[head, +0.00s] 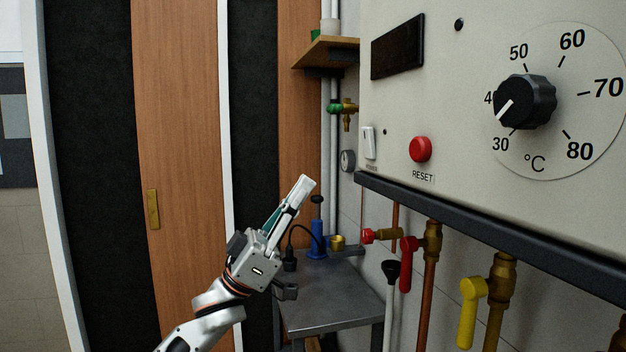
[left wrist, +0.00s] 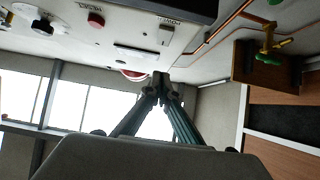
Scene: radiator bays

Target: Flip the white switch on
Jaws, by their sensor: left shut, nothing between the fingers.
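The white switch (head: 369,142) is on the lower left of the pale control panel (head: 450,130), left of the red reset button (head: 420,149). In the left wrist view the switch (left wrist: 165,35) is small, near the top, beyond the fingertips. Whether it is on or off I cannot tell. My left gripper (head: 305,184) points up and to the right, below and left of the switch, apart from it. Its fingers are shut with nothing between them; the closed tips also show in the left wrist view (left wrist: 161,78). My right gripper is not in view.
A black temperature dial (head: 526,101) is on the panel's right. A dark ledge (head: 480,228) runs under the panel, with pipes and red and yellow valve handles (head: 468,312) below. A grey metal table (head: 335,302) holds a blue pump (head: 318,240). A wooden shelf (head: 325,52) is behind.

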